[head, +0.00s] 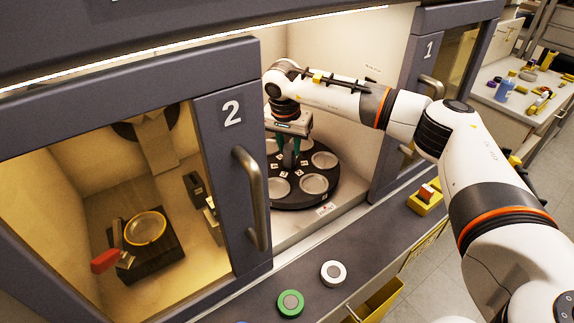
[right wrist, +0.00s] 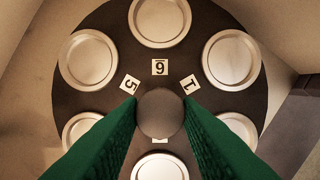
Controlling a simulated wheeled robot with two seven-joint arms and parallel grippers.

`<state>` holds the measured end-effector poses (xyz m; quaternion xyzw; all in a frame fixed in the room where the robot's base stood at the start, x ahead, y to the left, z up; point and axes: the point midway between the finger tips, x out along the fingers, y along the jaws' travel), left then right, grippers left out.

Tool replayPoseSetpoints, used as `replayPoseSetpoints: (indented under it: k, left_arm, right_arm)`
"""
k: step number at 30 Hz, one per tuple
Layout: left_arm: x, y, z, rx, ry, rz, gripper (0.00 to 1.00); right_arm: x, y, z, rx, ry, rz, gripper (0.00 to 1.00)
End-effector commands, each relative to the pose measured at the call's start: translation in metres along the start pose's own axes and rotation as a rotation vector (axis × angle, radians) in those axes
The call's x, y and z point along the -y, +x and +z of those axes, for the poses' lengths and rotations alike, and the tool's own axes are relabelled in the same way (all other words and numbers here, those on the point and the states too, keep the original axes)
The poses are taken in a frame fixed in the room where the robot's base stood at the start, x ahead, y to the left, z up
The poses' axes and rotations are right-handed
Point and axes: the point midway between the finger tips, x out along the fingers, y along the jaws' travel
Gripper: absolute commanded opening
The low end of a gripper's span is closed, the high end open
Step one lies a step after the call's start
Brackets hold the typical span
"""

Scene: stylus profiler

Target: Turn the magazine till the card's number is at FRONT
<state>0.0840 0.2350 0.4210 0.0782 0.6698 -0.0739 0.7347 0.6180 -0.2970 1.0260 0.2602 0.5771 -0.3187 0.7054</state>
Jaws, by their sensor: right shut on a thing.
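The magazine (head: 321,195) is a dark round turntable with several pale round dishes and small number tags, inside the lit chamber. My right gripper (head: 290,158) reaches in from above, and its green fingers are shut on the round central knob (right wrist: 160,113). In the right wrist view, tags that look like 6 (right wrist: 159,67), 5 (right wrist: 129,85) and 1 (right wrist: 190,85) ring the knob; the fingers partly cover other tags. A small white label (head: 326,209) sits at the magazine's near edge, its text too small to read. I cannot make out the card's number. My left gripper is out of view.
Door 2 (head: 232,110) with its metal handle (head: 250,198) stands left of the opening; door 1 (head: 430,50) is at right. A yellow block (head: 426,198), a white-ringed disc (head: 333,273) and a green-ringed disc (head: 290,303) are on the front ledge.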

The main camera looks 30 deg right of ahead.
Motion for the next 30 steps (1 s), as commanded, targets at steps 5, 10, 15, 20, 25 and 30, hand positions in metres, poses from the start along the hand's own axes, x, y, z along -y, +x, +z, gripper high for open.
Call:
replayPoseSetpoints:
  k: [5,10,15,20,25,30]
  left_arm:
    - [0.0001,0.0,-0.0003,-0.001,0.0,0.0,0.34]
    - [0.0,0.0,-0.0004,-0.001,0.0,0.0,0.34]
    - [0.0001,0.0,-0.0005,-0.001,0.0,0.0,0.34]
    - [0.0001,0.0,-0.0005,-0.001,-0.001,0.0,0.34]
    - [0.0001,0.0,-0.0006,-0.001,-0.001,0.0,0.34]
    - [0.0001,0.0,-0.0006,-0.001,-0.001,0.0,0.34]
  right_arm:
    - [0.0026,0.0005,0.0007,0.0,-0.337,0.07,0.03]
    - [0.0035,0.0002,0.0015,0.0,-0.64,0.132,0.03]
    - [0.0045,0.0008,0.0027,0.0,-0.925,0.19,0.03]
    - [0.0038,0.0002,0.0025,0.0,-0.97,0.199,0.32]
    - [0.0038,0.0002,0.0024,0.0,-0.969,0.198,0.53]
    - [0.0038,0.0003,0.0023,0.0,-0.969,0.197,0.53]
